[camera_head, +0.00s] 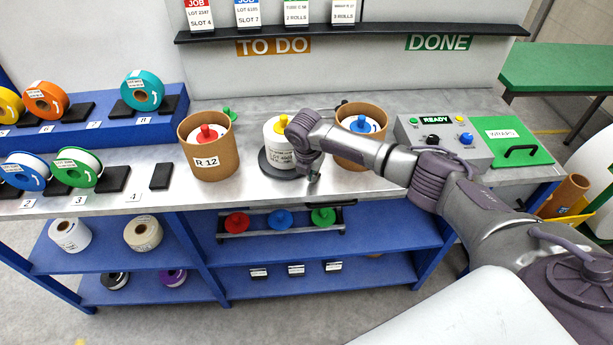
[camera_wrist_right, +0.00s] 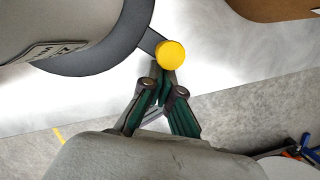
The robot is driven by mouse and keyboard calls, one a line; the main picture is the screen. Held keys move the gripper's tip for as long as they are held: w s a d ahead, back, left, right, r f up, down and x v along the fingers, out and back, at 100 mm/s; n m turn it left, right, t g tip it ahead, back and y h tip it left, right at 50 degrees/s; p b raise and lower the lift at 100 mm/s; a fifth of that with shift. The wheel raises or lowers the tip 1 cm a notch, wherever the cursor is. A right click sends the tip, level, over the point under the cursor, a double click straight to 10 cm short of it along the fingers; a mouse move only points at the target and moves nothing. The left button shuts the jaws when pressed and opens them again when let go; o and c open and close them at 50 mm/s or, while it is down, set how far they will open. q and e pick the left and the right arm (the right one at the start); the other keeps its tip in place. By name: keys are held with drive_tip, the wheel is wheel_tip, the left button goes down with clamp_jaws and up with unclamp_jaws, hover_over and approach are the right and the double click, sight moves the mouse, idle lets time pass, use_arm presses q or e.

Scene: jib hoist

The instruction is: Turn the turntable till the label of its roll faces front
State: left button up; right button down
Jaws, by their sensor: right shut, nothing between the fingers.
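A white roll (camera_head: 273,134) with a yellow knob on top stands on the dark grey turntable (camera_head: 265,164) in the middle of the bench. Its printed label (camera_head: 279,158) shows on the near side, toward the right; my arm overlaps the roll's right edge. In the right wrist view the turntable (camera_wrist_right: 100,61) has a short arm ending in a yellow ball (camera_wrist_right: 170,54), and part of the label (camera_wrist_right: 55,50) shows. My right gripper (camera_head: 313,178) is shut and empty at the turntable's right front; its fingertips (camera_wrist_right: 163,78) are close to the ball. Contact is unclear. My left gripper is not in view.
A brown tub marked R 12 (camera_head: 208,163) stands left of the turntable, another brown tub (camera_head: 350,153) just right of it. A control box (camera_head: 443,143) reading READY and a green WRAPS panel (camera_head: 513,141) are further right. The bench's front edge is close to my gripper.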

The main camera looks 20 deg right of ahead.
sight(320, 173)
drive_tip(key=shift+w+d+n, duration=0.25)
drive_tip(key=shift+d+n, duration=0.45)
drive_tip(key=shift+d, duration=0.1)
drive_tip(key=shift+w+d, duration=0.3)
drive_tip(key=shift+d, duration=0.35)
drive_tip(key=shift+w+d, duration=0.1)
drive_tip(key=shift+d, duration=0.05)
drive_tip(key=shift+r, duration=0.1)
